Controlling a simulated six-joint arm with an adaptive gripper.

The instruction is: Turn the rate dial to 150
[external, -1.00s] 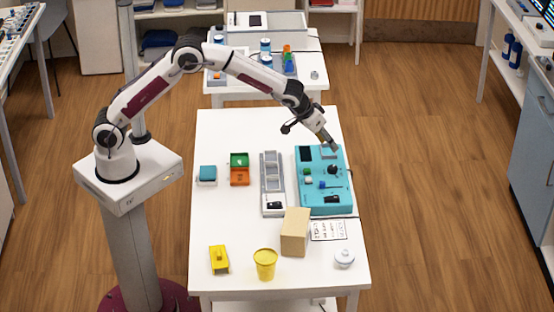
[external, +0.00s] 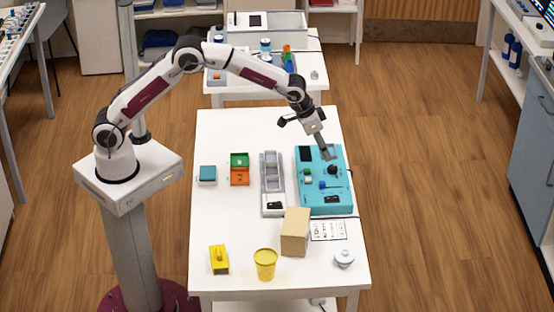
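The teal control panel (external: 340,208) lies at the right side of the white table. A round black dial (external: 332,169) sits on its upper right part; its markings are too small to read, and I cannot tell whether it is the rate dial. My gripper (external: 327,156) points down over the top of the panel, just behind the dial. It appears apart from the dial, but I cannot tell the gap or whether the fingers are open or shut. A dark screen (external: 306,153), a green control (external: 308,175) and a blue control (external: 322,185) also show on the panel.
A grey rack (external: 272,210) stands left of the panel. A cardboard box (external: 295,232), a marked white card (external: 328,230) and a lidded white pot (external: 344,258) are in front. A yellow cup (external: 265,264) is near the front edge.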

